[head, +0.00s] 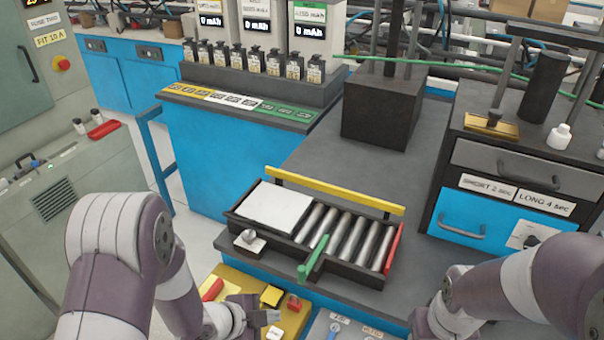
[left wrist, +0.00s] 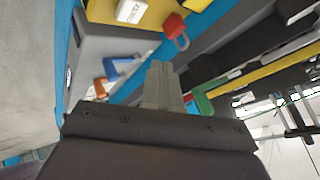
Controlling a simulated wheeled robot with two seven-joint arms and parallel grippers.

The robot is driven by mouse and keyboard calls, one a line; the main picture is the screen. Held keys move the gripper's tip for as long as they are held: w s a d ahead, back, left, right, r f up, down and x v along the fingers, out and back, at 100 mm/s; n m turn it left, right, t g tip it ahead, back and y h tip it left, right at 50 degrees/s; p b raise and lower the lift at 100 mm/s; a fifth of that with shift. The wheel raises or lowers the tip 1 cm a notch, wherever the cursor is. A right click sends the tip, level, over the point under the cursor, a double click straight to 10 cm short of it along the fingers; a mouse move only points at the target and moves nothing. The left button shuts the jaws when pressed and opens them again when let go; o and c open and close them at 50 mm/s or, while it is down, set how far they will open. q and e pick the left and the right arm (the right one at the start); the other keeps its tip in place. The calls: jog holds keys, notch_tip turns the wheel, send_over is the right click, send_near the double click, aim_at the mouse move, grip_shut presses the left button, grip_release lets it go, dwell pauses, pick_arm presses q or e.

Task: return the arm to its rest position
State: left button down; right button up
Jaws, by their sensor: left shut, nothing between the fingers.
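My left arm (head: 120,240) comes in from the left in the head view and bends down toward the front edge of the bench. My left gripper (head: 262,318) is low over the yellow panel (head: 236,274), near a red padlock (head: 293,302). In the left wrist view the left gripper's fingers (left wrist: 162,88) are together with nothing between them. The padlock also shows there (left wrist: 174,26), beyond the fingertips. My right arm (head: 520,285) is at the lower right of the head view; its gripper is out of frame.
A tray of metal rollers (head: 345,238) with a white plate (head: 268,207), yellow and green bars lies on the grey bench (head: 345,150). A blue drawer cabinet (head: 500,210) stands right, a row of black battery-like units (head: 250,62) at the back. A grey cabinet (head: 60,180) stands left.

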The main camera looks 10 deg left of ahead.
pick_arm(q)
jog(key=s+a+f+n+g+y, duration=0.1)
jog(key=s+a+n+g+y, duration=0.25)
jog(key=a+n+y, duration=0.4)
jog(key=s+r+n+g+h, duration=0.1)
jog(key=s+r+n, duration=0.3)
jog(key=r+n, duration=0.6)
jog(key=shift+d+r+g, duration=0.25)
jog(key=shift+d+g, duration=0.1)
jog(key=shift+s, duration=0.1)
dwell(0.5)
